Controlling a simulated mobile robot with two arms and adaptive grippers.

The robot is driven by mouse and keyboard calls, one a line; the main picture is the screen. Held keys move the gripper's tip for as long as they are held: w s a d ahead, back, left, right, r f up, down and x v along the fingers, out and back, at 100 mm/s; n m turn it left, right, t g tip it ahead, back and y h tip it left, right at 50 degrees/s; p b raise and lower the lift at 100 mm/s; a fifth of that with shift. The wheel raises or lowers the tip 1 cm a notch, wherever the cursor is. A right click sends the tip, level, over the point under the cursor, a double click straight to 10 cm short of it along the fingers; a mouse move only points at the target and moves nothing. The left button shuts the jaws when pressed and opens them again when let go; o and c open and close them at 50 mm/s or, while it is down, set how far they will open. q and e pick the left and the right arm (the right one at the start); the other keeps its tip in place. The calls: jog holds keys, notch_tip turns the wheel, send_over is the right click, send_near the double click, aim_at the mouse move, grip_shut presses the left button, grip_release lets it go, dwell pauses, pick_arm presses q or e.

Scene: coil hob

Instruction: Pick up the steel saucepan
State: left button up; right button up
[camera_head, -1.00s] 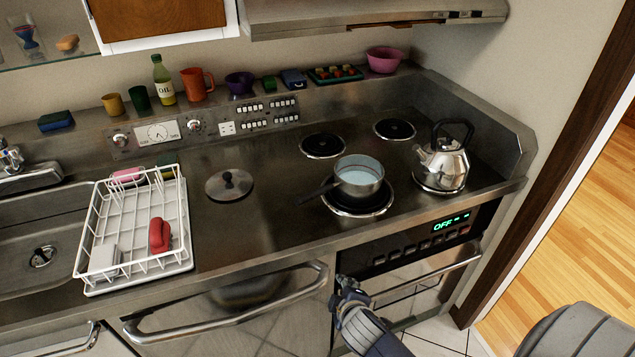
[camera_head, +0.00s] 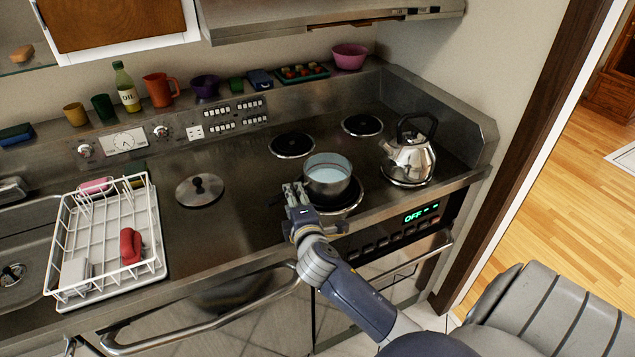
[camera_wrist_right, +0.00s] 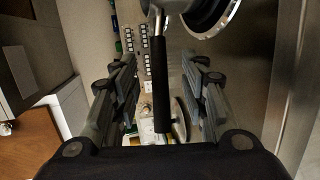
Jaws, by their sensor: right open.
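The steel saucepan (camera_head: 328,183), with pale liquid in it, stands on the front burner in the head view. My right gripper (camera_head: 293,188) is at its left side, over the handle area, and hides most of the handle there. In the right wrist view the black handle (camera_wrist_right: 160,85) runs lengthwise between the two spread fingers of my right gripper (camera_wrist_right: 160,90), with gaps on both sides. The right gripper is open and holds nothing. My left gripper is not in view.
A steel kettle (camera_head: 408,158) stands on the burner right of the saucepan. A pot lid (camera_head: 200,191) lies on the counter to the left, beyond it a white dish rack (camera_head: 152,212). The two back burners (camera_head: 292,146) are empty. Bare counter lies between lid and saucepan.

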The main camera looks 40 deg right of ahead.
aim_at(294, 192)
jog(key=shift+w+d+p, duration=0.3)
jog(key=shift+w+d, duration=0.05)
jog(key=shift+w, duration=0.15)
jog(key=p+x, duration=0.1)
jog(key=x, duration=0.2)
jog(key=shift+d, duration=0.15)
jog(key=shift+w+d+f, duration=0.15)
jog(key=shift+w+f, duration=0.05)
jog(key=shift+w, duration=0.25)
grip_shut()
jog(key=shift+r, duration=0.1)
